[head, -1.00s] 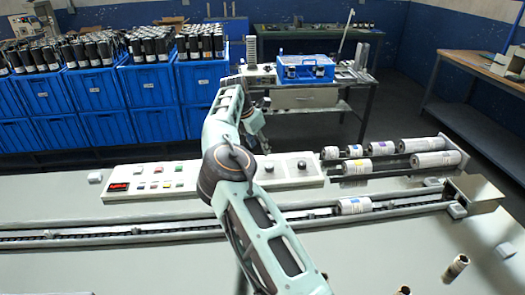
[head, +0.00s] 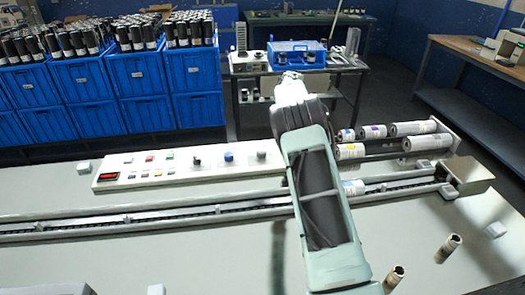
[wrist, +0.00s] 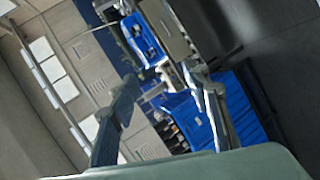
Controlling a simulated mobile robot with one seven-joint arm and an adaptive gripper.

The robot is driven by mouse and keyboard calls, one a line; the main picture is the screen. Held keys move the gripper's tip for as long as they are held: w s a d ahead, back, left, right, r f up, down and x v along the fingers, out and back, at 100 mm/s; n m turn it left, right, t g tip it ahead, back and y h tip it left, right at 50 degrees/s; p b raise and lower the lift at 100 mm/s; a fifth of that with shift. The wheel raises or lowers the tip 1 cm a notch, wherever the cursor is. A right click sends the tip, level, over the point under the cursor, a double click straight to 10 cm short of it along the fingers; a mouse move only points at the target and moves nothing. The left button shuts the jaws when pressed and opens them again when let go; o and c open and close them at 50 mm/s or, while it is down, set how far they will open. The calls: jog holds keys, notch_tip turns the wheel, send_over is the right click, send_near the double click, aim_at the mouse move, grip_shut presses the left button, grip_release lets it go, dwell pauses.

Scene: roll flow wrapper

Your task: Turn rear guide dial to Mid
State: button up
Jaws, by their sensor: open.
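A white control panel (head: 190,167) lies along the back of the grey machine top in the head view. It carries a dark knob (head: 197,161), a blue-topped knob (head: 229,156) and a grey knob (head: 262,155) on its right half. I cannot read which one is the rear guide dial or where it points. My gripper (wrist: 165,108) is open and empty in the wrist view, its two fingers spread apart. No dial shows between them; the wrist view faces the room, tilted. In the head view my arm hides the fingers.
Small coloured buttons and a red display (head: 108,176) fill the panel's left part. Rollers (head: 412,128) stand to the right of the panel. A long rail (head: 130,221) runs in front. Blue crates (head: 142,112) with dark bottles and a table with a blue box (head: 297,52) stand behind.

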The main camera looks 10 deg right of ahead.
jog(key=s+d+f+m+g, duration=0.3)
jog(key=s+f, duration=0.2)
jog(key=f, duration=0.1)
jog(key=g+y, duration=0.6)
jog(key=y, duration=0.2)
send_near(262, 151)
jog(key=shift+m, duration=0.4)
jog(key=x, duration=0.8)
jog(key=shift+a+f+p, duration=0.2)
jog(key=shift+f+p, duration=0.05)
jog(key=shift+p, duration=0.05)
jog(key=shift+c, duration=0.4)
jog(key=c, duration=1)
jog(key=shift+b, duration=0.3)
jog(key=shift+c, duration=0.2)
